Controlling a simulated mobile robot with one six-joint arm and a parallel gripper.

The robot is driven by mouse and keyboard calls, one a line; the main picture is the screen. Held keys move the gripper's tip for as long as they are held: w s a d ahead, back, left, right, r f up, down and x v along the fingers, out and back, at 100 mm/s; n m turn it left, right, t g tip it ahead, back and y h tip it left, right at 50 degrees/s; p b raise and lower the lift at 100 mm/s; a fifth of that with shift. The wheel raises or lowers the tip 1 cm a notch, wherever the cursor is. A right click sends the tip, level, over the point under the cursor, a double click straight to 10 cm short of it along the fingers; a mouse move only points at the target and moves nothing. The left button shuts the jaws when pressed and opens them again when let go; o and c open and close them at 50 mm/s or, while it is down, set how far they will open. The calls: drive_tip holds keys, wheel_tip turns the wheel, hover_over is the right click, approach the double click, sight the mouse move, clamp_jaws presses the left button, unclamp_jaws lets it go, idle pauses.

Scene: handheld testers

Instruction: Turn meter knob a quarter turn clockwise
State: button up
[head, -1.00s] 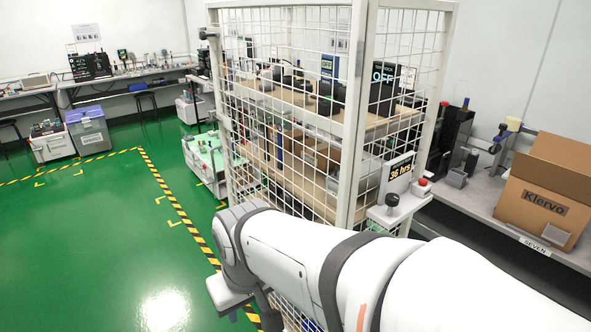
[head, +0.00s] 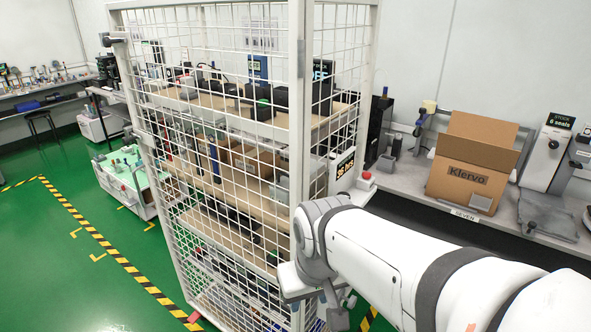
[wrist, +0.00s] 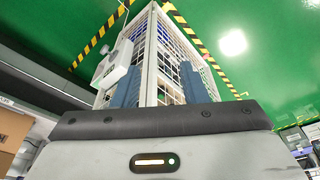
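No meter knob can be made out in either view. Several small dark devices (head: 262,98) lie on the upper shelf inside the white mesh cage (head: 300,120), too small and too covered by mesh to tell which is a meter. My gripper shows in the wrist view (wrist: 160,90) as two blue-grey fingers standing apart, with nothing held between them. The cage's corner stands beyond the fingers. In the head view my arm reaches in from the lower right and its wrist end is in front of the cage's lower right corner.
A cardboard box (head: 466,170) stands on the right bench (head: 420,190). A green-topped cart (head: 120,175) is left of the cage. Green floor at left is open.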

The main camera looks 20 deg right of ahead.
drive_tip(key=d, duration=0.1)
wheel_tip(320, 180, up, 14)
drive_tip(key=n+g+p, duration=0.3)
drive_tip(key=n+p, duration=0.9)
drive_tip(key=n, duration=0.2)
hover_over(343, 196)
drive_tip(key=shift+s+a, duration=0.1)
wheel_tip(343, 196, down, 8)
drive_tip(key=shift+r+p, duration=0.15)
drive_tip(key=shift+p, duration=0.2)
drive_tip(key=shift+c, duration=0.2)
drive_tip(key=c, duration=0.6)
drive_tip(key=shift+c, duration=0.2)
